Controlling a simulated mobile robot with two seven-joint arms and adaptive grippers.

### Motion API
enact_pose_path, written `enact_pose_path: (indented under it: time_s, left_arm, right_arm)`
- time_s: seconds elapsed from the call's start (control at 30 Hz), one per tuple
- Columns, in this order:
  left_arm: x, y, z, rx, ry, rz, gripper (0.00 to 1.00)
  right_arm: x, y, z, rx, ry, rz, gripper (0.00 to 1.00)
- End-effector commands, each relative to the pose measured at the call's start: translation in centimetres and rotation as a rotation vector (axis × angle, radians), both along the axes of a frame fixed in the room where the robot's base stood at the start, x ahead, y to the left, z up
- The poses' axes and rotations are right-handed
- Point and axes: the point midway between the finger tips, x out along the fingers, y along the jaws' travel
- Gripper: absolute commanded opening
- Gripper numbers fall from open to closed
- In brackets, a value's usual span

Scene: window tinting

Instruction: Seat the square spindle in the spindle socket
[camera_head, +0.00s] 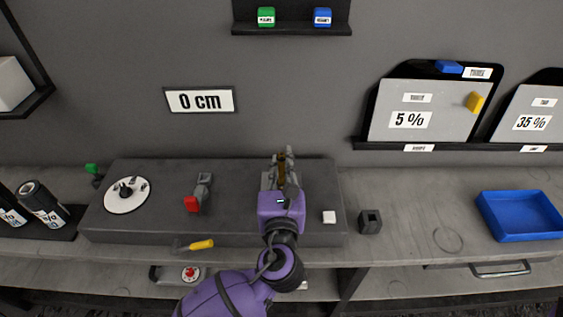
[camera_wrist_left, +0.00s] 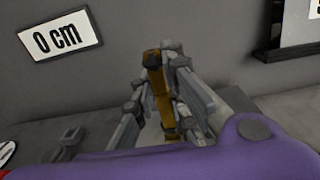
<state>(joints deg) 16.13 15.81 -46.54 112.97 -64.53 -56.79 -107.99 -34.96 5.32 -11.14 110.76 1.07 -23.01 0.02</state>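My left gripper (camera_head: 283,160) is over the right part of the dark grey block, its fingers pointing to the back wall. In the left wrist view its fingers (camera_wrist_left: 158,58) are closed on the sides of a brass-coloured square bar, which looks like the square spindle (camera_wrist_left: 159,92). The spindle (camera_head: 281,162) also shows between the fingers in the head view; the gripper hides part of it. A small grey box with a dark square opening (camera_head: 370,221) stands right of the block; I cannot tell whether it is the spindle socket. My right gripper is not in view.

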Motion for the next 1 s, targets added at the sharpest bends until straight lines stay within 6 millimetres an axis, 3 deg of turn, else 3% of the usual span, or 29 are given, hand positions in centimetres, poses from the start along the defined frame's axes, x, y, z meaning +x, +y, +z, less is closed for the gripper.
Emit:
enact_pose_path:
  time_s: [0.03,0.17,0.57,1.0]
  left_arm:
    - [0.0,0.0,0.1,0.000,-0.001,0.000,0.19]
    - [0.0,0.0,0.1,-0.001,-0.001,0.000,0.34]
    - [-0.8,0.0,-0.1,0.000,0.002,0.000,0.34]
    - [-9.4,0.1,0.0,-0.002,0.003,0.000,0.34]
  right_arm:
    - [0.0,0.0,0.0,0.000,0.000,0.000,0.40]
    - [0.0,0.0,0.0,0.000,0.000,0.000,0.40]
    - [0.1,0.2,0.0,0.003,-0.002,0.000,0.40]
    - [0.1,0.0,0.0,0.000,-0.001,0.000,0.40]
